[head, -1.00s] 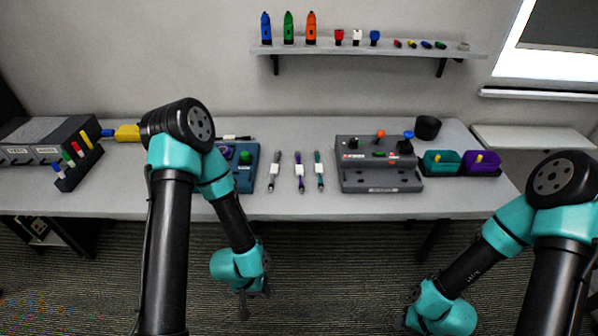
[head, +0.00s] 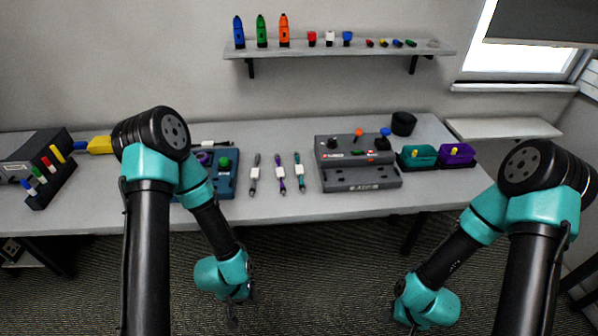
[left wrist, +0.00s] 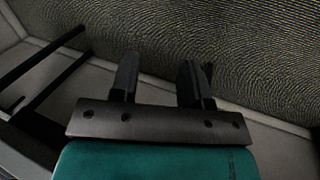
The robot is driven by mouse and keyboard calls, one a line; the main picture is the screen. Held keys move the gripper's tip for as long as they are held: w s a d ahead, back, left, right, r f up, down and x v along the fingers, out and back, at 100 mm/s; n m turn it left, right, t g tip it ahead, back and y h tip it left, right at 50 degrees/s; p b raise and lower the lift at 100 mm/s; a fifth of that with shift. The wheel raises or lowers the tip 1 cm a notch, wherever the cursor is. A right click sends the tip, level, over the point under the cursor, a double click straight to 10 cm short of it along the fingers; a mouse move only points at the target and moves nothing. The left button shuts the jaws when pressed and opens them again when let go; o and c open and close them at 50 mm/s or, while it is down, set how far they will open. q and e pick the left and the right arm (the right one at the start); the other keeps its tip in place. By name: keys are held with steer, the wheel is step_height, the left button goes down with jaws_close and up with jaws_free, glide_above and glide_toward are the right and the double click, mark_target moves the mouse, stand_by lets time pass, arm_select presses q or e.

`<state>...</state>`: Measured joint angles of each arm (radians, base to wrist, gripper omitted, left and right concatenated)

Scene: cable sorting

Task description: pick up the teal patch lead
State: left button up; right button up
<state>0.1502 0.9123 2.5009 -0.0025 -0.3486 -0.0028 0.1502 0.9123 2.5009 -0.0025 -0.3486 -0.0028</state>
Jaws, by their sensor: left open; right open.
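The teal patch lead (head: 300,178) lies on the table with a white label around its middle. It is the rightmost of three leads in a row, with a purple lead (head: 280,180) and a grey lead (head: 254,181) to its left. My left gripper (head: 233,318) hangs in front of the table, below its top and well short of the leads. The left wrist view shows its two dark fingers (left wrist: 160,78) apart with nothing between them. My right gripper (head: 410,325) is low in front of the table, mostly hidden by its wrist, away from every lead.
A grey control box (head: 358,178) with knobs stands just right of the teal lead. A blue box (head: 222,185) stands left of the leads. A teal bin (head: 418,158) and a purple bin (head: 457,155) sit at the right. Bare table lies in front of the leads.

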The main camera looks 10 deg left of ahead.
arm_select(q)
steer(key=shift+o, duration=0.3)
steer(key=shift+o, duration=1.3)
